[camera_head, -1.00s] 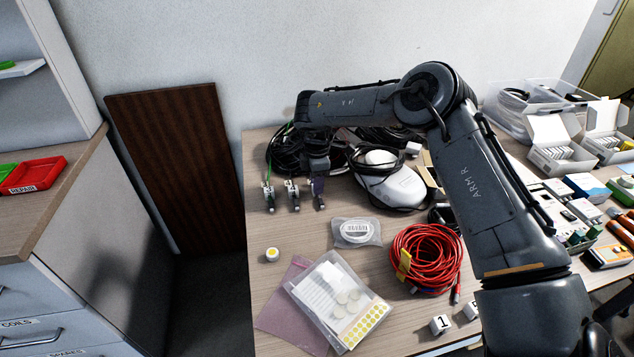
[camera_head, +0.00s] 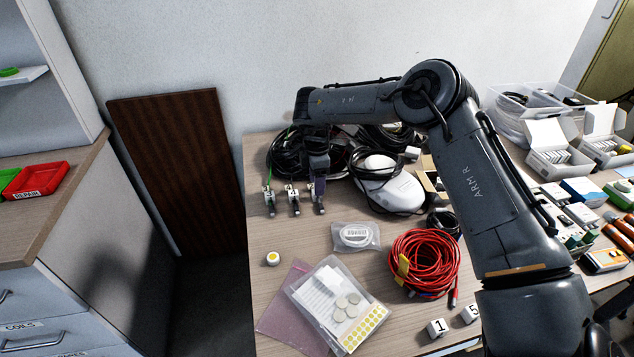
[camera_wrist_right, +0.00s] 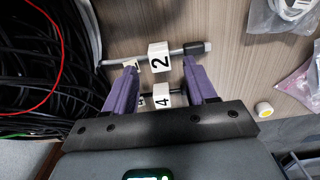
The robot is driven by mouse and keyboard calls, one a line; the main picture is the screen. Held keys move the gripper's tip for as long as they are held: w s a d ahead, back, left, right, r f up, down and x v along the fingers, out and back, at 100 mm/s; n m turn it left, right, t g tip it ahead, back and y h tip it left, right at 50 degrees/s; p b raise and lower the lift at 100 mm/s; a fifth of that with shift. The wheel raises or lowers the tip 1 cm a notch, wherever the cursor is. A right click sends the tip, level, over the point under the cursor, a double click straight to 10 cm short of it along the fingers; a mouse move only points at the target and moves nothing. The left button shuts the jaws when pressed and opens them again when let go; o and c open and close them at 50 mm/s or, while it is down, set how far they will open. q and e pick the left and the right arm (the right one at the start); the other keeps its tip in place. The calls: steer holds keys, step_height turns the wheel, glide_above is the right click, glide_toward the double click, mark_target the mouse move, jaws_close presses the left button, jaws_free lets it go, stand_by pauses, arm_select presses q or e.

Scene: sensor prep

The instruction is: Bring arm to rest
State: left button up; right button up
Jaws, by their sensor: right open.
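My right arm reaches in from the right across the table in the head view. My right gripper (camera_head: 319,203) points down at the back left of the table, beside a row of cable ends. In the right wrist view its purple fingers (camera_wrist_right: 161,72) stand apart, open. A white cube marked 2 (camera_wrist_right: 159,57) and a white cube marked 4 (camera_wrist_right: 163,95) show in the gap between the fingers, by a grey cable end. I cannot tell whether a finger touches them. My left gripper is not in view.
Black coiled cables (camera_head: 290,153), a white router-like device (camera_head: 397,190) and a red cable coil (camera_head: 425,262) lie around the gripper. A bagged item (camera_head: 355,236), a yellow-topped disc (camera_head: 273,258) and a bag of papers (camera_head: 335,305) lie nearer. The table's left front is partly clear.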

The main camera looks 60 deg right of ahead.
steer(key=shift+r+p, duration=0.85)
steer(key=shift+r, duration=0.9)
